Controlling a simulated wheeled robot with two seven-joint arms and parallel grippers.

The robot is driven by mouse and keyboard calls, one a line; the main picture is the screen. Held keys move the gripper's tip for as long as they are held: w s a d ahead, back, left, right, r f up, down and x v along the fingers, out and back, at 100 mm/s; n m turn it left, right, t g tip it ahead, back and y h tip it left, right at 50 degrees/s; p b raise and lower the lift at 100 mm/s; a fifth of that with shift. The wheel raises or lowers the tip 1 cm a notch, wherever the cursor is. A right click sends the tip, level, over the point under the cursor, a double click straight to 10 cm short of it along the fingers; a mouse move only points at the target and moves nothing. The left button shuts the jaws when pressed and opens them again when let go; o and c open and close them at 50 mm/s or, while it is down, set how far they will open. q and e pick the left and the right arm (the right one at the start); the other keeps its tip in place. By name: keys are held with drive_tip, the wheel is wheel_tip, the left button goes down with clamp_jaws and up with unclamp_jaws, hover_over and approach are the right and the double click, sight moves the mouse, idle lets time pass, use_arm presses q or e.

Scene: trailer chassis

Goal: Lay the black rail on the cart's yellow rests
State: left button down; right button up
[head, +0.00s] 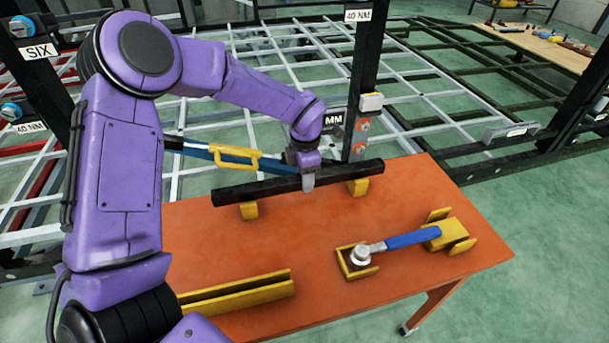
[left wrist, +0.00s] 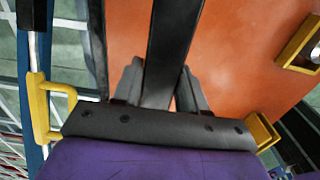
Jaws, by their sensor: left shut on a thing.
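The black rail (head: 262,186) lies lengthwise along the far side of the orange cart top (head: 310,225). It spans two yellow rests, one under its left part (head: 249,211) and one near its right end (head: 358,187). It looks level and close on them, but I cannot tell whether it bears fully on both. My left gripper (head: 308,181) is shut on the rail between the rests. In the left wrist view the rail (left wrist: 172,45) runs between the two fingers, and I cannot make out the rests under it. My right gripper is not in view.
A blue-handled wrench (head: 410,240) lies across yellow holders at the right. A long yellow channel (head: 235,294) lies at the front left. A blue bar with a yellow handle (head: 235,156) and a black post (head: 358,90) stand close behind the rail. The cart's middle is clear.

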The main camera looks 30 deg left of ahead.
use_arm(q)
drive_tip(key=c, duration=0.6)
unclamp_jaws()
drive_tip(key=shift+r, duration=0.1)
wheel_tip(320, 180, up, 12)
drive_tip(key=shift+s, duration=0.1)
